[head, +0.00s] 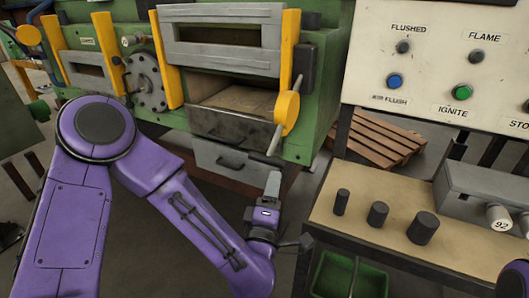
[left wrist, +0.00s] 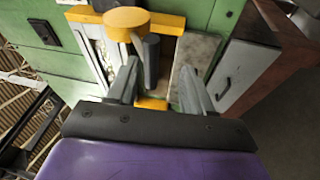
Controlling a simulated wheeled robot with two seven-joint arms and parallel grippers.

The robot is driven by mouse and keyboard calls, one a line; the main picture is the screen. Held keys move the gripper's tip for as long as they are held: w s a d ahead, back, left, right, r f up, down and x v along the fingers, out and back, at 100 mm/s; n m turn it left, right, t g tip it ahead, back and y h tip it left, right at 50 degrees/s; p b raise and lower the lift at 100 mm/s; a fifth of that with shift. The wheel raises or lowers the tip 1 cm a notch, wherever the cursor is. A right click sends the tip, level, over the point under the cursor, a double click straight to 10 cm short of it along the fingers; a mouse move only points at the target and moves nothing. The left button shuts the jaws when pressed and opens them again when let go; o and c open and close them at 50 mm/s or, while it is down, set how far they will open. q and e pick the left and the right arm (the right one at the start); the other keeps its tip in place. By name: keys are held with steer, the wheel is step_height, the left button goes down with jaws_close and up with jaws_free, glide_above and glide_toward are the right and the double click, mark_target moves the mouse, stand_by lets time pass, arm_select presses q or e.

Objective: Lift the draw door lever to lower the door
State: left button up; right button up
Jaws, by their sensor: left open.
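The draw door lever has a round yellow hub (head: 287,108) on the right side of the furnace front, with a thin grey rod running down from it. In the left wrist view the yellow hub (left wrist: 127,20) is at the top and a dark grip (left wrist: 151,60) shows between my finger tips. The grey framed door (head: 220,60) is above the furnace opening (head: 235,98), whose inside shows. My left gripper (head: 272,178) is open just below the lever. In the left wrist view its fingers (left wrist: 158,70) are apart; I cannot tell if they touch the grip. My right gripper is out of view.
A grey drawer front (head: 232,165) is under the opening, close to my left gripper. A bench (head: 345,228) with several dark cylinders stands to the right. A white control panel (head: 430,60) is above it, and a green bin (head: 335,275) is below.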

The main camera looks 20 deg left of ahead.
mark_target(263, 162)
arm_select(q)
steer(key=w+a+r+n+y+p, duration=0.1)
steer(key=w+a, duration=0.1)
steer(key=w+a+r+n+y+p, duration=0.1)
steer(key=w+a+p, duration=0.1)
steer(key=w, duration=0.1)
steer(key=w+a+r+n+y+p, duration=0.1)
steer(key=w, duration=0.2)
steer(key=shift+w+a+n, duration=0.2)
steer(key=shift+a+n, duration=0.2)
steer(key=shift+w+a, duration=0.1)
steer(key=shift+w, duration=0.15)
jaws_close()
